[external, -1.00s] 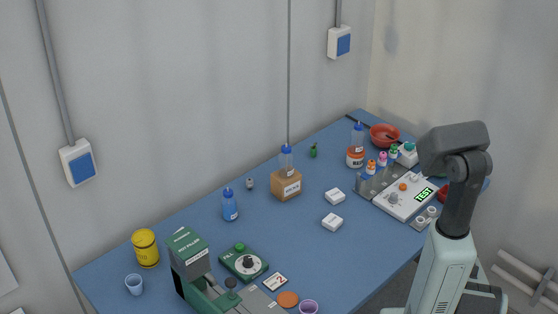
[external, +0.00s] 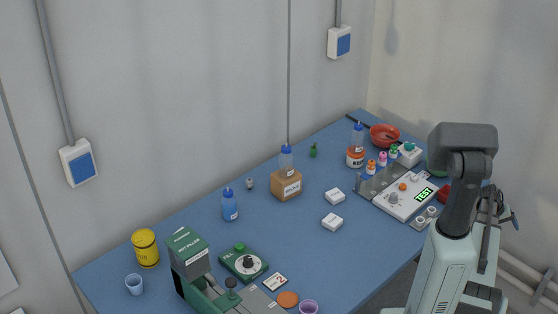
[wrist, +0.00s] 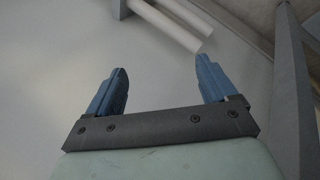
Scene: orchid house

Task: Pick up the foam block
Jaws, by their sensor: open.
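I cannot tell for certain which thing is the foam block. Two small white labelled blocks, one farther back (external: 335,196) and one nearer (external: 332,221), lie apart on the middle right of the blue table (external: 290,235). A white block with a teal top (external: 409,154) stands at the far right end. A brown labelled block (external: 286,186) has a blue-capped bottle at its top. My gripper shows in the wrist view (wrist: 161,70), its blue fingers wide apart with nothing between them. In the external view it is off the table's right side, partly hidden by my arm.
Near the far right are a white device reading TEST (external: 395,199), several small bottles, an orange-lidded jar (external: 355,158) and a red bowl (external: 385,135). A green machine (external: 190,255), yellow tin (external: 145,248) and blue bottle (external: 230,205) stand left. White pipes (wrist: 170,22) show below my gripper.

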